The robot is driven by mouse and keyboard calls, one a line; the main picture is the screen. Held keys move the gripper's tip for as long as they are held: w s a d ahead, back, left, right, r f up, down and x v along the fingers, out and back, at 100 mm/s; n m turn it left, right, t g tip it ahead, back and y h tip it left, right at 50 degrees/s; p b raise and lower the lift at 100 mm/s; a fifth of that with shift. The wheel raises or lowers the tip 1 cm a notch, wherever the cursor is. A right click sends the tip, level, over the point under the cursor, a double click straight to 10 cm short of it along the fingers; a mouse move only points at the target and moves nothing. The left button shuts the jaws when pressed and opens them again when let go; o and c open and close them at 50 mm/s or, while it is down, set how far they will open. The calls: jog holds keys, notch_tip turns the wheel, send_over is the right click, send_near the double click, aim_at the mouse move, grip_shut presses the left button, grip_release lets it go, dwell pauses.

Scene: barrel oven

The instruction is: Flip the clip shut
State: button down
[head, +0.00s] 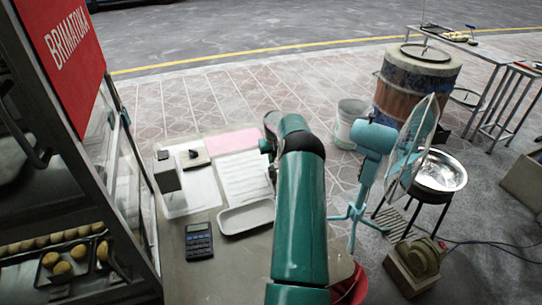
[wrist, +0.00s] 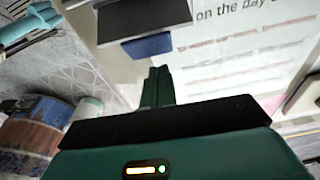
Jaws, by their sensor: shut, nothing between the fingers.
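My gripper (wrist: 158,72) is shut and empty in the wrist view, its green fingertips together just below a dark, flat-topped piece (wrist: 140,18) with a blue part (wrist: 153,46) under its front edge. This piece looks like the clip, but I cannot tell for sure. It lies over a printed white sheet (wrist: 235,60). I cannot tell if the fingertips touch it. In the head view my green arm reaches over the table and hides the gripper. A small dark-and-beige piece (head: 195,158) lies on the papers there; I cannot tell whether it is the same piece.
A glass display case (head: 125,160) stands left. A teal fan (head: 372,140) and barrel oven (head: 415,85) stand right.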

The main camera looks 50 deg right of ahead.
jog(key=shift+s+a+r, duration=0.55)
jog(key=shift+s+a, duration=0.05)
jog(key=shift+s, duration=0.2)
jog(key=shift+s+a+r+t+h, duration=0.3)
jog(key=shift+s+r+t+h, duration=0.3)
jog(key=shift+t, duration=0.5)
jog(key=shift+s+a+r, duration=0.2)
jog(key=shift+s+a, duration=0.1)
jog(key=shift+s, duration=0.1)
dwell(0.8)
jog(key=shift+w+r, duration=0.15)
jog(key=shift+r, duration=0.05)
dwell(1.0)
jog(key=shift+r, duration=0.1)
jog(key=shift+r, duration=0.65)
jog(key=shift+r, duration=0.1)
